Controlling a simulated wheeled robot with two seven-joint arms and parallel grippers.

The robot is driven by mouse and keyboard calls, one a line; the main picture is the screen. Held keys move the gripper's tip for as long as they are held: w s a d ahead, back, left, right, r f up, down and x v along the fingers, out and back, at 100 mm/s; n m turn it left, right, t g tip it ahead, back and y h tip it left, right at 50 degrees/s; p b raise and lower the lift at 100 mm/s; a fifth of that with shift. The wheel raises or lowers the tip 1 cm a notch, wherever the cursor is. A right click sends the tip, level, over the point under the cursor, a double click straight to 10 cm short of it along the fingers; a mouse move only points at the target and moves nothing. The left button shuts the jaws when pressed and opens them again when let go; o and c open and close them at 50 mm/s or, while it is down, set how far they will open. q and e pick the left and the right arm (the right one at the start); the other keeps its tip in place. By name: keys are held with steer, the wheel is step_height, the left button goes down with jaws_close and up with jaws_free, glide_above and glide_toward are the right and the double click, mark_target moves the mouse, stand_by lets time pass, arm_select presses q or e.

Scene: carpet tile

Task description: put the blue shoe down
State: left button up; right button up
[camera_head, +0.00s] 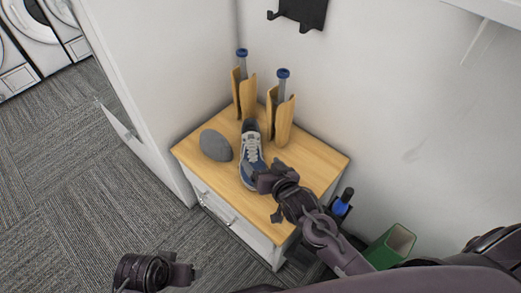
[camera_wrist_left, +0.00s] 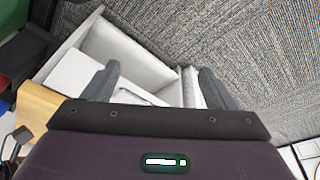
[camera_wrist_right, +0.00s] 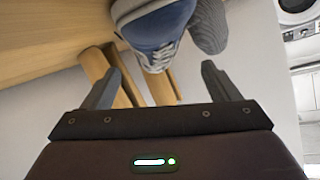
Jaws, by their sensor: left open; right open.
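The blue shoe (camera_head: 251,158), with grey laces and a pale sole, lies on the wooden top of a white cabinet (camera_head: 310,161). It also shows at the top of the right wrist view (camera_wrist_right: 160,30), beyond the fingertips. My right gripper (camera_head: 268,183) is beside the lower right end of the shoe in the head view. Its jaws are open with nothing held between them; the right arm hides the cabinet's front right part. My left gripper (camera_head: 188,272) is open and empty, low over the floor in front of the cabinet.
Two wooden forms with blue knobs (camera_head: 244,95) (camera_head: 281,118) stand behind the shoe. A grey rounded object (camera_head: 215,145) lies close on its left. A green open box (camera_head: 390,246) stands right of the cabinet. Walls close off the back. Carpet (camera_head: 80,200) is clear at left.

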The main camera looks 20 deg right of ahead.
mark_target(254, 151)
steer(key=shift+w+d+f, duration=0.15)
steer(key=shift+w, duration=0.15)
steer(key=b+x, duration=0.2)
steer(key=x, duration=0.4)
steer(key=shift+w, duration=0.2)
steer(key=shift+w+f, duration=0.15)
steer(key=shift+w, duration=0.25)
arm_select(q)
steer(key=d, duration=0.1)
steer(key=w+d+t, duration=0.1)
steer(key=d+h, duration=0.1)
steer(key=shift+w+f+m, duration=0.15)
steer(key=shift+f+m, duration=0.15)
steer(key=shift+f, duration=0.1)
